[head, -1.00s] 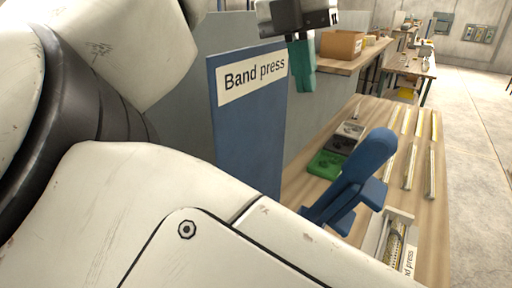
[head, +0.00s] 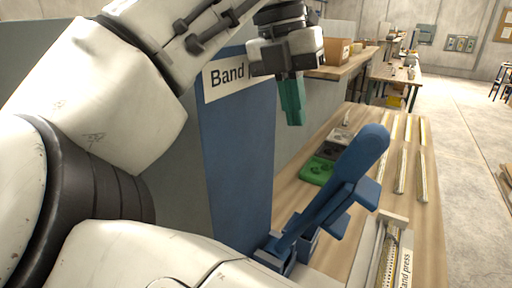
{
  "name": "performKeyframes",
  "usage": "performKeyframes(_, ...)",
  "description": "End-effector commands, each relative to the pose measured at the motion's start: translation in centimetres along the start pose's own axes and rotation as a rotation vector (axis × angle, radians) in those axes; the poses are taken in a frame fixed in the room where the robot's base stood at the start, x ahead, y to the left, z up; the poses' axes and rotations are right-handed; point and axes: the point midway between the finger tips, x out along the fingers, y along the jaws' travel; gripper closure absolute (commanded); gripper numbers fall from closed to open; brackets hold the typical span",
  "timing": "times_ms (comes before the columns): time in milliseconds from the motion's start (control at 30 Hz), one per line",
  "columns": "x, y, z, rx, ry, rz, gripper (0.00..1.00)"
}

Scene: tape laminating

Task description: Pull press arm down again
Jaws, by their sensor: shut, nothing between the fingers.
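The blue press arm (head: 340,178) is raised and tilted, its rounded end up and to the right. Its hinge base (head: 275,255) is at the lower middle, partly hidden by my white arm. My gripper (head: 291,112) has teal fingers pointing down. It is shut and empty, above and to the left of the press arm's rounded end and apart from it in the picture. A tray with a perforated strip (head: 388,262), labelled "Band press", lies below the press arm at the lower right.
A blue panel (head: 235,150) with a "Band" sign stands behind my gripper. Green and grey fixtures (head: 316,172) sit on the wooden bench (head: 428,235). Several long strips (head: 402,170) lie to the right. A cardboard box (head: 337,50) is on a shelf behind.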

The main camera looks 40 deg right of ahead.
Motion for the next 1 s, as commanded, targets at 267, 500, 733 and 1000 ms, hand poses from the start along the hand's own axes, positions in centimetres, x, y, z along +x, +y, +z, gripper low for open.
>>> performKeyframes(267,5.5,-0.1,0.0,0.001,0.002,-0.003,1.00)
performKeyframes(500,8.2,-2.0,0.2,0.003,0.001,-0.001,1.00)
performKeyframes(733,9.2,-3.2,0.3,0.000,0.000,0.000,1.00)
performKeyframes(1000,9.4,-3.3,0.3,-0.001,0.000,0.000,1.00)
